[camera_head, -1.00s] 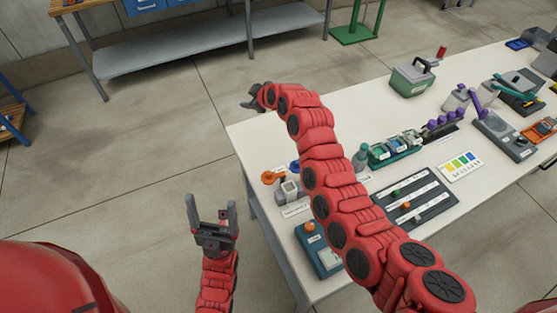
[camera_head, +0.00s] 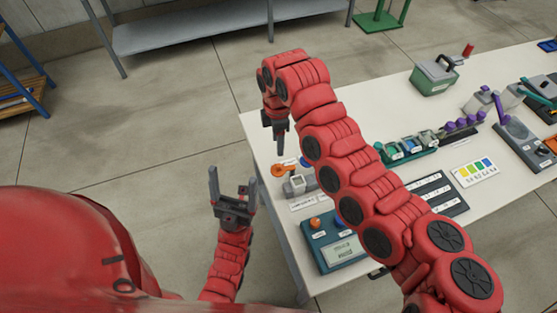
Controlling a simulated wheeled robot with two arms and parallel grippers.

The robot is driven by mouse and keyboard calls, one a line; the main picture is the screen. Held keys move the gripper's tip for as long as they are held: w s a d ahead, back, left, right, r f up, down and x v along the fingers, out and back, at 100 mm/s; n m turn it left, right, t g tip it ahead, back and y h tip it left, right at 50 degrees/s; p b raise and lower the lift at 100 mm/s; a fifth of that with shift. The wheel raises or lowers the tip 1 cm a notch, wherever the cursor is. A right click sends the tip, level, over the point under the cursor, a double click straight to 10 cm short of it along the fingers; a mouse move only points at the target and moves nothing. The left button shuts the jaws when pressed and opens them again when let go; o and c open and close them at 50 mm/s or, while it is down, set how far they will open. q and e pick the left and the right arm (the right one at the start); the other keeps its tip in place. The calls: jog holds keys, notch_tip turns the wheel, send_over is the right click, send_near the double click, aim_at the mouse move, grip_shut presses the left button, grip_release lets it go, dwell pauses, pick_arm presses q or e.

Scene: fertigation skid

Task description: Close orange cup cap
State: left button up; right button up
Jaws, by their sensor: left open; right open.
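The orange cap (camera_head: 278,170) lies beside the pale square cup (camera_head: 297,183) near the table's left edge; the cup's top is not covered by it. My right gripper (camera_head: 281,150) points down just behind and above the orange cap, open and apart from it; the arm bends over the table. Its fingers overlap in the picture and look narrow. My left gripper (camera_head: 232,180) is open and empty, pointing up, off the table's left edge over the floor. Part of a blue piece (camera_head: 305,161) shows behind the cup, mostly hidden by my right arm.
A teal device (camera_head: 335,243) with an orange knob stands in front of the cup. A dark slotted panel (camera_head: 440,195), a green rack (camera_head: 408,150) of small containers and a green box (camera_head: 434,77) stand to the right. The table's back left is clear.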

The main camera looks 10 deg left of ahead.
aim_at(278, 165)
notch_tip(278, 165, down, 10)
jog(key=p, duration=0.3)
jog(key=shift+f, duration=0.5)
grip_shut()
dwell(0.9)
